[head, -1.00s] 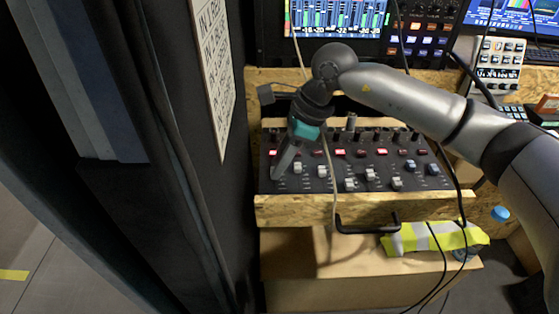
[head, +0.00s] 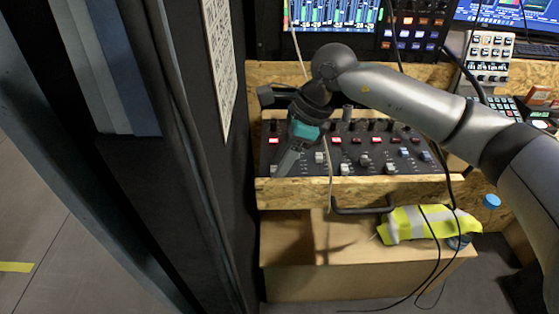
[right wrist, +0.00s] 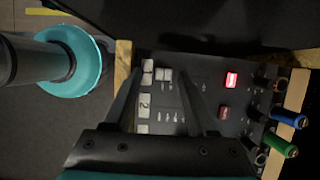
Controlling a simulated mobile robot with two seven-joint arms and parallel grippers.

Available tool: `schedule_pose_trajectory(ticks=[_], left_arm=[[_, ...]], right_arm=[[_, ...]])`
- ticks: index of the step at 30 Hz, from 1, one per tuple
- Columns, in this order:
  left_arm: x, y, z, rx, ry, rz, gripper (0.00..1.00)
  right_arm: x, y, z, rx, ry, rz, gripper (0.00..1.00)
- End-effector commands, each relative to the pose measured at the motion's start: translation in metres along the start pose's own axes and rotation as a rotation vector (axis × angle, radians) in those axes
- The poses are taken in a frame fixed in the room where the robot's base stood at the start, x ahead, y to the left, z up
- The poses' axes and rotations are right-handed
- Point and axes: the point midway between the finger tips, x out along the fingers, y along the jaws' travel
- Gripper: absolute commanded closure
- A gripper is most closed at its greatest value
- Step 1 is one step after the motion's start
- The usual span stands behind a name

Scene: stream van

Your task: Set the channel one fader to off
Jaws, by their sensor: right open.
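The black audio mixer (head: 372,157) sits in a chipboard shelf, with white fader caps along its front part. My right gripper (head: 279,173) points down at the mixer's left front corner. In the right wrist view its two fingers (right wrist: 160,73) are apart. A white fader cap (right wrist: 164,74) lies between them in the picture, with a white label beside it towards the front edge. A label marked 2 (right wrist: 145,105) is alongside. The cap's row looks like channel one; its number is not readable. Contact cannot be told. In the head view the gripper hides this leftmost fader. My left gripper is not in view.
A chipboard lip (head: 350,191) runs along the mixer's front. A dark wall (head: 236,150) stands close on the left. A thin pale cable (head: 330,172) hangs over the mixer. A yellow vest (head: 420,223) lies on the box below. Screens stand behind.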

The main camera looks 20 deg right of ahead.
Motion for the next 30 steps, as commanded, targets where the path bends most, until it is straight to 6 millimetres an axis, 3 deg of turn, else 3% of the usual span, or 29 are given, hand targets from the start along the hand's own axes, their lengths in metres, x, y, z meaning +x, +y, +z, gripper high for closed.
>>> schedule_pose_trajectory(ticks=[8, 30], left_arm=[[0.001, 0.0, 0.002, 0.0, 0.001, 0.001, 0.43], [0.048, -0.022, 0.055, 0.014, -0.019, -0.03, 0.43]], right_arm=[[-0.01, -0.001, 0.0, 0.001, -0.001, -0.003, 0.43], [-0.12, -0.001, 0.001, 0.001, 0.0, -0.004, 0.43]])
